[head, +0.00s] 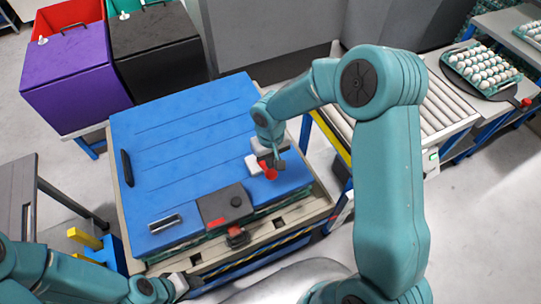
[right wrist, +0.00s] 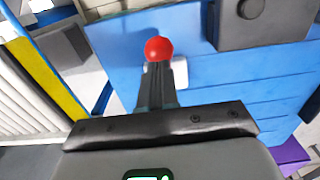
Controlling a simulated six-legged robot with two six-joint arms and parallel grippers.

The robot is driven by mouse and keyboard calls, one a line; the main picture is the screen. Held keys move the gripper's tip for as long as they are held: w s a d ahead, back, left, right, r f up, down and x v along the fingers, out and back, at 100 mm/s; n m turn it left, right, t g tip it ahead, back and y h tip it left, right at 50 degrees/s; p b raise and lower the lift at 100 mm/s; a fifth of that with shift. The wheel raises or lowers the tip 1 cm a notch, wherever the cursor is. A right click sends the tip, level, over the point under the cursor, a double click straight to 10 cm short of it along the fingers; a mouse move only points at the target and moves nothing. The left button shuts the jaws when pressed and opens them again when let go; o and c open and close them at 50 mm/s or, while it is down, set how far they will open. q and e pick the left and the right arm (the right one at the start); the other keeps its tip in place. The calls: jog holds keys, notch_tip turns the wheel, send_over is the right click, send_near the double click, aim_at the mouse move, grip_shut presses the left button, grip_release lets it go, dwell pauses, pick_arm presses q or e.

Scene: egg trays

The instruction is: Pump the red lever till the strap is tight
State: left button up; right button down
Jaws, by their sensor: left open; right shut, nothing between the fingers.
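The red lever's round knob (right wrist: 158,49) is straight ahead of my right gripper (right wrist: 157,78) in the right wrist view. In the head view the red knob (head: 270,173) is just below the right gripper (head: 268,158), over the right part of the blue lid (head: 190,140). The right fingers are shut with nothing between them; I cannot tell if they touch the knob. The lever's shaft is hidden. My left gripper (head: 188,282) is open near the cart's front left corner. I cannot make out the strap.
A dark box (head: 225,205) with a round knob and red label sits at the lid's front edge, with a small red-and-black part (head: 237,236) below it. A silver bar (head: 165,223) lies left. A roller conveyor (head: 440,115) stands right, purple (head: 70,75) and black (head: 155,60) bins behind.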

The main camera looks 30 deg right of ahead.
aim_at(272, 172)
jog(key=shift+f, duration=0.4)
jog(key=shift+f, duration=0.1)
jog(key=shift+s+f+b, duration=0.25)
jog(key=shift+f+b, duration=1.15)
jog(key=shift+b, duration=0.2)
jog(key=shift+s+f+b, duration=0.2)
jog(key=shift+f+b, duration=1.15)
jog(key=shift+b, duration=0.25)
jog(key=shift+w+r+p, duration=0.15)
jog(key=shift+r+p, duration=0.5)
jog(key=shift+r, duration=0.3)
jog(key=shift+w+r+p, duration=0.2)
jog(key=shift+r+p, duration=0.5)
jog(key=shift+r, duration=0.25)
jog(key=shift+w+r+p, duration=0.15)
jog(key=shift+r+p, duration=0.5)
jog(key=shift+r, duration=0.3)
jog(key=shift+f, duration=0.15)
